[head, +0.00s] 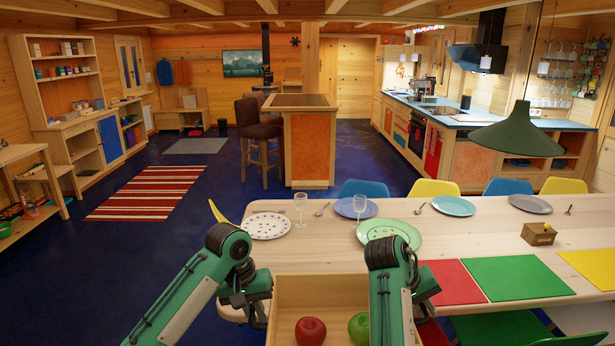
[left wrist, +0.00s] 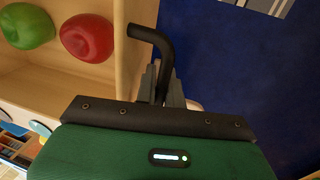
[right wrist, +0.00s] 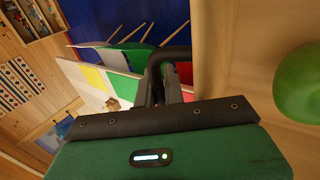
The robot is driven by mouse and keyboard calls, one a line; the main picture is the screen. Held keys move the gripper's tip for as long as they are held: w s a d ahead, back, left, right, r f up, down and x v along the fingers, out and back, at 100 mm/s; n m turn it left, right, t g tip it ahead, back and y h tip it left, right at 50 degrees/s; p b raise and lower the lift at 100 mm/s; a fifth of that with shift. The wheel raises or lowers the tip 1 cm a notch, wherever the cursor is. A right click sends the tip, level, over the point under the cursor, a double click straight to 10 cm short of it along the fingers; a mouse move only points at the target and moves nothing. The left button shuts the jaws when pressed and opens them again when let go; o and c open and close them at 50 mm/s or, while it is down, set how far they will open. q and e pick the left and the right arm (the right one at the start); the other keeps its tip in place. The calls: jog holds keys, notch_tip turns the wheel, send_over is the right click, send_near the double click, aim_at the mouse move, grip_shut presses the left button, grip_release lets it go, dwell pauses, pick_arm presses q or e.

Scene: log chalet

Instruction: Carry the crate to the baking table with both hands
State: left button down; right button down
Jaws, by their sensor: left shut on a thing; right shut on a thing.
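The light wooden crate (head: 318,287) is at the bottom middle of the head view, between my two arms. A red apple (head: 310,331) and a green apple (head: 359,328) lie inside it. My left gripper (left wrist: 165,85) is shut on a black bent handle (left wrist: 152,36) at the crate's left side. My right gripper (right wrist: 160,88) is shut on the matching handle (right wrist: 166,54) at the right side. The crate's lower part is out of the head view. I cannot tell which table is the baking table.
A long wooden dining table (head: 470,232) with plates, glasses and coloured mats stands just ahead and to the right, with chairs behind it. An island (head: 310,145) with stools (head: 262,140) stands further off. The blue floor at left is open, with a striped rug (head: 145,192).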

jog(key=shift+w+a+r, duration=0.15)
jog(key=shift+r, duration=0.85)
